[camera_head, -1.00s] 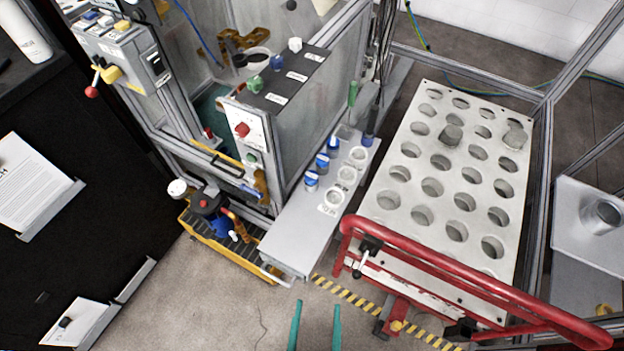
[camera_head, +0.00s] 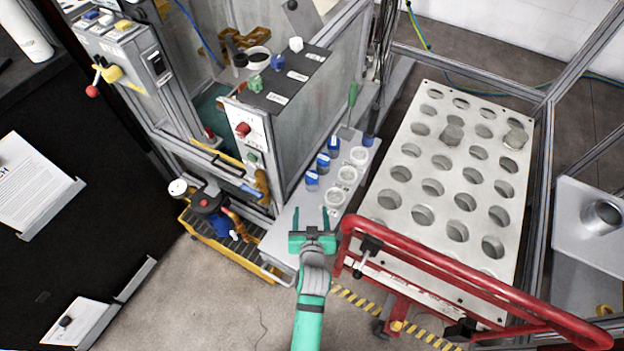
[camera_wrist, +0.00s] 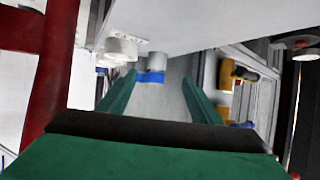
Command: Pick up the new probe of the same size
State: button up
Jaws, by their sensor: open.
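Several probes with blue bodies stand in a row on a narrow grey shelf (camera_head: 290,228): the nearest probe (camera_head: 312,180), a middle probe (camera_head: 323,163) and a farther probe (camera_head: 333,146). White ring-shaped holders (camera_head: 335,197) stand in a row to their right. My green gripper (camera_head: 312,212) is open and empty over the shelf's near end, its fingers pointing at the nearest probe, apart from it. In the wrist view a blue and grey probe (camera_wrist: 152,74) shows ahead between the open fingertips. I cannot tell the probes' sizes.
A red tubular rail (camera_head: 450,266) runs close to the right of my gripper, before a white plate with round holes (camera_head: 408,175). A grey-walled cabinet (camera_head: 310,120) stands left of the probes. A yellow-edged cart (camera_head: 225,240) is at lower left.

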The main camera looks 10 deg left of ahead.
send_near(312, 176)
jog(key=shift+w+a+f+n+g+y, duration=0.1)
jog(key=shift+w+f+n+g+y, duration=0.25)
jog(key=shift+w+f, duration=0.5)
jog(key=shift+w+r+x, duration=0.1)
jog(key=shift+r+x, duration=0.05)
jog(key=shift+x, duration=1.2)
jog(key=shift+w+r+x, duration=0.1)
jog(key=shift+r+x, duration=0.05)
jog(key=shift+x, duration=1.2)
jog(key=shift+w+r+x, duration=0.1)
jog(key=shift+r+x, duration=0.05)
jog(key=shift+x, duration=1.2)
jog(key=c, duration=1.2)
